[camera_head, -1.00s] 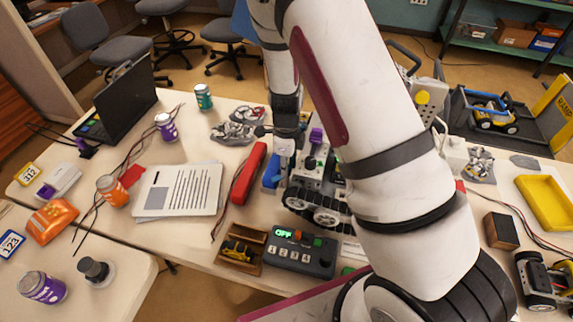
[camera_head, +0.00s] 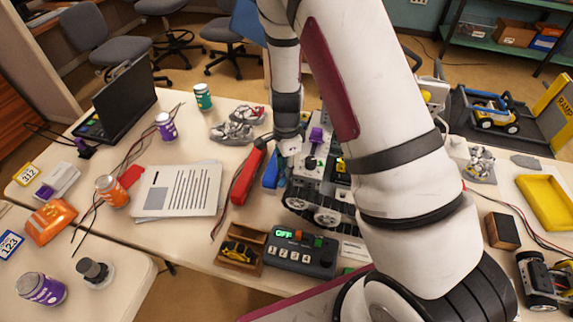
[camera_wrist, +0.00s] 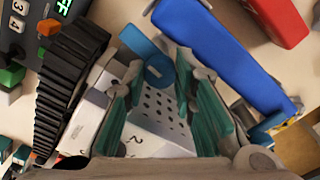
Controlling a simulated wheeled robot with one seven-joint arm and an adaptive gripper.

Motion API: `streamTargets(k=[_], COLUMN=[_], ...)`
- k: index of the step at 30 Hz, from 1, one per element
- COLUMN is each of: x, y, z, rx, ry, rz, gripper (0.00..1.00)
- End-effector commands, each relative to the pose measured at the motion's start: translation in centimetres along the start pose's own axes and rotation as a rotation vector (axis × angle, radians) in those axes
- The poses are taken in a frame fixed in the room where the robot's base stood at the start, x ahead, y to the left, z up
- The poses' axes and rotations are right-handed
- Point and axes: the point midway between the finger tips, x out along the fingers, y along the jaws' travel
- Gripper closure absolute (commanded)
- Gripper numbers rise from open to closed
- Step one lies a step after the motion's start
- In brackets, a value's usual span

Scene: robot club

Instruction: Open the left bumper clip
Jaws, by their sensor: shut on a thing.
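The tracked robot (camera_head: 312,205) stands on the table behind the control box, partly covered by my arm. A blue bumper bar (camera_head: 271,174) shows at its left side and as a long blue bar (camera_wrist: 220,55) in the wrist view. A small blue clip with a round end (camera_wrist: 158,70) sits beside the bar, over a white perforated plate (camera_wrist: 158,112). My gripper (camera_wrist: 160,66) has its teal-padded fingers on both sides of this clip and is shut on it. In the head view my gripper (camera_head: 287,150) is small and its fingertips are hard to see.
A red bar (camera_head: 248,178) lies left of the tracked robot. The control box (camera_head: 300,255) and a wooden box (camera_head: 240,250) stand in front. Papers (camera_head: 178,190), cans and a laptop (camera_head: 125,98) are farther left. A yellow tray (camera_head: 548,202) is at right.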

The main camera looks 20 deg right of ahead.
Motion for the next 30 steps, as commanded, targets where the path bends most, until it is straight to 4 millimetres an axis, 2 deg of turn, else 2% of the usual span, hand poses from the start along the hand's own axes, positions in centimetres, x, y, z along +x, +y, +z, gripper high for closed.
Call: streamTargets(k=[9,26,27,29,30], x=[-0.06,-0.07,-0.07,-0.06,-0.05], y=[-0.14,-0.16,-0.16,-0.14,-0.11], z=[-0.05,-0.01,-0.01,-0.01,-0.01], rx=[-0.129,-0.159,-0.158,-0.158,-0.158], ry=[0.001,0.001,0.001,0.001,0.000], rz=[-0.004,-0.004,-0.004,-0.003,-0.003], gripper=[1.00,1.00,0.66,0.54,0.54])
